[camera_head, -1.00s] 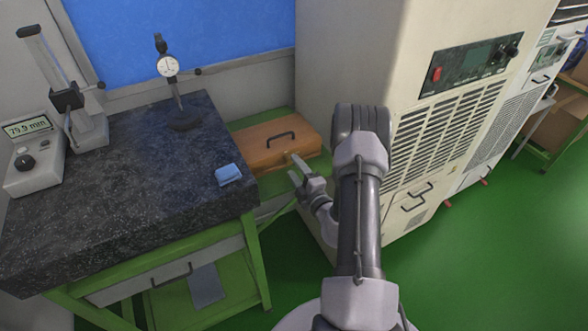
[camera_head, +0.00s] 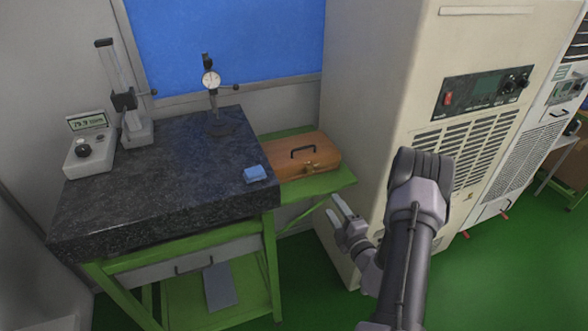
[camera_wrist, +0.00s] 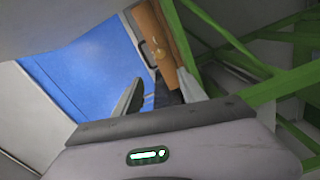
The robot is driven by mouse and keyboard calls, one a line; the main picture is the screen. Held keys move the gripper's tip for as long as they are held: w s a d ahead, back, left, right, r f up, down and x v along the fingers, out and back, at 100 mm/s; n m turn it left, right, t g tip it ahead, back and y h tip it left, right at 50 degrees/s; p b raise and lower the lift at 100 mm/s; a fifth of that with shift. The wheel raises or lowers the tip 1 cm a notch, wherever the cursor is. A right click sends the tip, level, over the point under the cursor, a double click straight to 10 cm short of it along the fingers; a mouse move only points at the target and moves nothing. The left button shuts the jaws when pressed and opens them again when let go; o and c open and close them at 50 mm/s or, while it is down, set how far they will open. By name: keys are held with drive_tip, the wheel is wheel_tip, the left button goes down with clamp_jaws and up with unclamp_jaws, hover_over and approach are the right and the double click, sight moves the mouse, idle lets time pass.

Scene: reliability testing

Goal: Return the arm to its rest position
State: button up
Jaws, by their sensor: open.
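My gripper (camera_head: 343,215) is open and empty in the head view, in the air in front of the cream cabinet and right of the granite table. Its fingers point up and left, below and in front of the green stand that bears a brown wooden case (camera_head: 300,157). My arm is folded, with its elbow high at the right. In the wrist view my gripper (camera_wrist: 165,95) shows its two fingers apart, with nothing between them. The wooden case also shows in the wrist view (camera_wrist: 163,42), beyond the fingertips.
A granite plate (camera_head: 150,195) on a green table bears a blue block (camera_head: 255,174), a dial gauge stand (camera_head: 212,85) and a height gauge (camera_head: 127,100). The cream cabinet (camera_head: 385,100) stands close behind my arm. Green floor (camera_head: 490,280) lies open at the right.

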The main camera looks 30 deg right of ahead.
drive_tip(key=w+a+r+n+g+y+b, duration=0.1)
drive_tip(key=a+r+n+g+y, duration=0.1)
drive_tip(key=a+r+n+y, duration=0.45)
drive_tip(key=w+a+r+n+g+y+b, duration=0.1)
drive_tip(key=a+r+n+y+b, duration=0.15)
drive_tip(key=a+n, duration=0.6)
drive_tip(key=w+a+r+n+g+y+b, duration=0.1)
drive_tip(key=a+r+n+g+y, duration=0.1)
drive_tip(key=a+r+n+y, duration=0.6)
drive_tip(key=s+a+f+n+g+h+b, duration=0.25)
drive_tip(key=s+a+n+g, duration=0.55)
drive_tip(key=s+a+n, duration=0.55)
drive_tip(key=s+a+f+n+g+h+b, duration=0.25)
drive_tip(key=s+n+h, duration=0.25)
drive_tip(key=s+n, duration=0.45)
drive_tip(key=d+n+t+h, duration=0.1)
drive_tip(key=n, duration=0.1)
drive_tip(key=d+r+n+t+h+b, duration=0.1)
drive_tip(key=d+n, duration=0.1)
drive_tip(key=n, duration=0.1)
drive_tip(key=d+r+n+t+h+b, duration=0.1)
drive_tip(key=d+n+t+h, duration=0.1)
drive_tip(key=n, duration=0.1)
drive_tip(key=shift+s, duration=0.4)
drive_tip(key=shift+r, duration=0.1)
